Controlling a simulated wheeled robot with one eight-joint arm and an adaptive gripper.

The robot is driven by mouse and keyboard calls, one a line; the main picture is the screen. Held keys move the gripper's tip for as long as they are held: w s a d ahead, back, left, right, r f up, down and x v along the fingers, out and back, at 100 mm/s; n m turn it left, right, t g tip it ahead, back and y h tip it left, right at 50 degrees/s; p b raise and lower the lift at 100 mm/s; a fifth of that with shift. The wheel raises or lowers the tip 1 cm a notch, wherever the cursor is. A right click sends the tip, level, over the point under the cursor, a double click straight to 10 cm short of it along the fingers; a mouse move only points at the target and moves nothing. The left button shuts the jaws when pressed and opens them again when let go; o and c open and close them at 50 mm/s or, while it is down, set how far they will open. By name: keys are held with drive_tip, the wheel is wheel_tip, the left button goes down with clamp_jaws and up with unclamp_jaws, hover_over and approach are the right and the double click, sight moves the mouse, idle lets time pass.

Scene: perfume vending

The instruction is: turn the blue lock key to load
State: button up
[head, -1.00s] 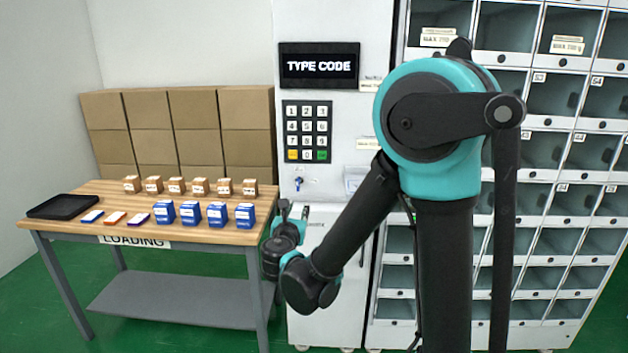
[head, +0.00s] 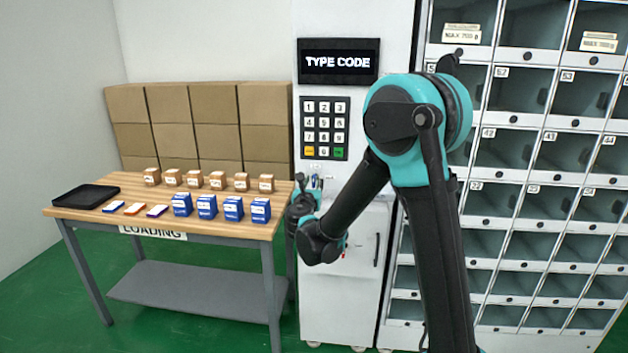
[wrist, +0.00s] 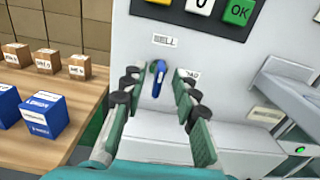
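The blue lock key (wrist: 158,79) is on the white machine front in the wrist view, its grip roughly upright. The "SELL" label (wrist: 164,40) is above it. The "LOAD" label (wrist: 190,75) is to its right, partly covered by a finger. My gripper (wrist: 160,84) is open, with one finger to the left and one to the right of the key. No contact with the key shows. In the head view my gripper (head: 311,185) is in front of the lock below the keypad and largely hides the key.
The keypad (head: 324,128) and the "TYPE CODE" screen (head: 338,62) are above the lock. The wooden table (head: 105,221) with boxes and a black tray (head: 86,197) stands to the left. A grey tray-like fixture (wrist: 290,93) juts out at right in the wrist view.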

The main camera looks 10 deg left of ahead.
sight(313, 180)
drive_tip(key=shift+w+d, duration=0.1)
drive_tip(key=shift+w, duration=1.5)
clamp_jaws()
